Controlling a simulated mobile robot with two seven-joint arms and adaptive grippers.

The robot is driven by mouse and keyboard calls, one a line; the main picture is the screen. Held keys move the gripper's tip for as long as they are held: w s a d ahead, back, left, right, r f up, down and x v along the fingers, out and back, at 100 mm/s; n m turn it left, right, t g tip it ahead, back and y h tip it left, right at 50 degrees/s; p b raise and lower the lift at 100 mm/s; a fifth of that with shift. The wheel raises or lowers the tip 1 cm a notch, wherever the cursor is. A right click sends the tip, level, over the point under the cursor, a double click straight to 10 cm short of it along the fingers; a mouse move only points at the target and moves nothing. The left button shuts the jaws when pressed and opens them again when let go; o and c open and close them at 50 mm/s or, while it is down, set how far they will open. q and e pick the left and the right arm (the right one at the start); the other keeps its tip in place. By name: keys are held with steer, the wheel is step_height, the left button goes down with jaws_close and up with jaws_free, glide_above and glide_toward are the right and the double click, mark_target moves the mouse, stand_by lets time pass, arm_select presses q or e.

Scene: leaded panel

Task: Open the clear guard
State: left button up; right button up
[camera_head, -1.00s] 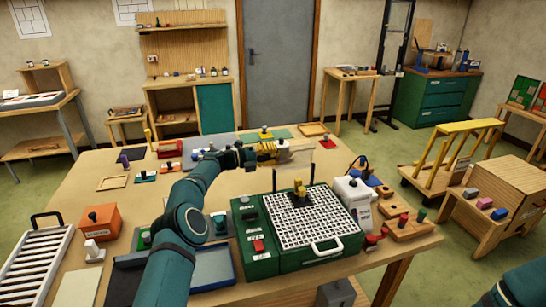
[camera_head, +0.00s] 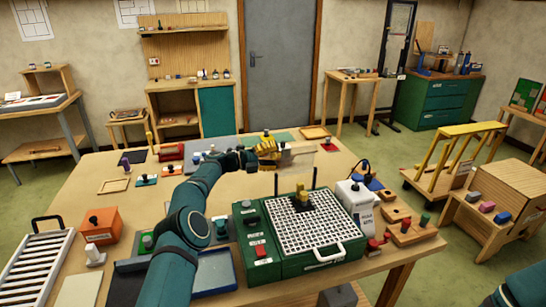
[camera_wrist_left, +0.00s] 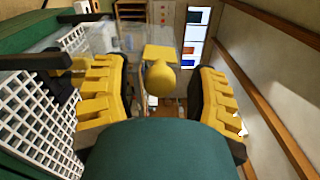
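The clear guard (camera_head: 300,157) is a see-through panel standing up at the back of the green machine (camera_head: 262,243). Its outline is faint. Its lower edge is near two dark posts, and the white grid top of the machine is uncovered in front of it. My left gripper (camera_head: 269,148) is at the guard's upper left. In the left wrist view, the yellow fingers of my left gripper (camera_wrist_left: 158,95) are wide apart, with a yellow knob (camera_wrist_left: 160,76) between them and gaps on both sides. My right gripper is out of view.
A white bottle-like unit (camera_head: 357,198) stands at the machine's right. A wooden block with coloured knobs (camera_head: 410,233) is farther right. An orange box (camera_head: 101,226) and a roller tray (camera_head: 38,265) are at the table's left. Small parts lie behind my left arm.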

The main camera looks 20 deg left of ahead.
arm_select(q)
steer(key=shift+a, duration=0.1)
steer(key=v, duration=1.2)
steer(key=shift+f, duration=0.1)
